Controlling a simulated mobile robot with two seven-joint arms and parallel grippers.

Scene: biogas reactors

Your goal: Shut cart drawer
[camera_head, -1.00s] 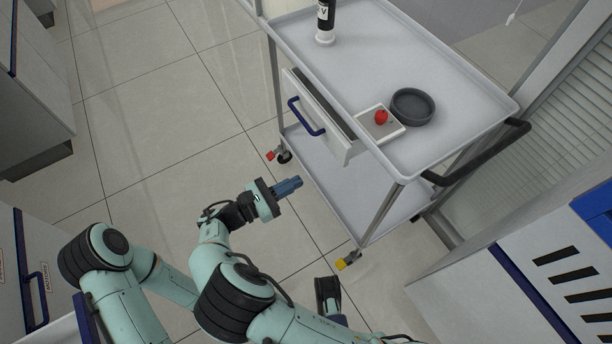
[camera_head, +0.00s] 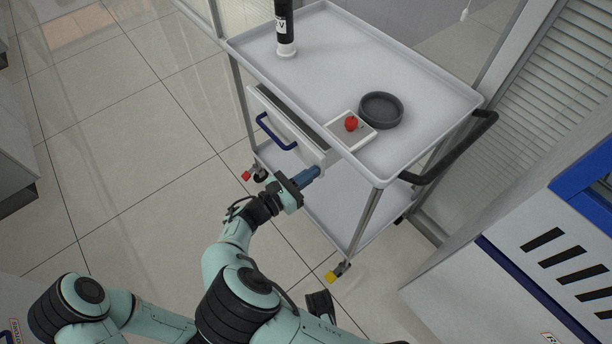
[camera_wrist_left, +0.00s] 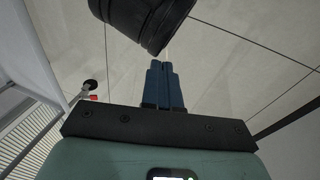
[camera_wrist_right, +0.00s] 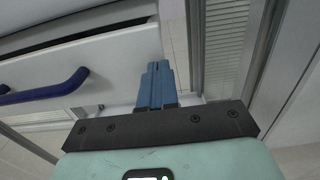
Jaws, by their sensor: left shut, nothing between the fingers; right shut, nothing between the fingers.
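The cart (camera_head: 440,130) is a white-grey trolley with a top tray and a lower shelf. Its drawer (camera_head: 312,152) stands partly pulled out below the top, with a dark gap behind its white front. The blue drawer handle (camera_head: 275,132) also shows at the left of the right wrist view (camera_wrist_right: 45,88). My right gripper (camera_head: 312,174) is shut and empty, just below the drawer's right front corner; I cannot tell if it touches. Its blue fingers (camera_wrist_right: 156,82) point past the drawer front's right end. My left gripper (camera_wrist_left: 162,82) is shut and empty, pointing over floor.
On the cart top are a black-and-white bottle (camera_head: 285,30), a dark round dish (camera_head: 381,110) and a red item (camera_head: 351,123) on a small white plate. A black push handle (camera_head: 460,145) juts out at the cart's right. Tiled floor is free to the left.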

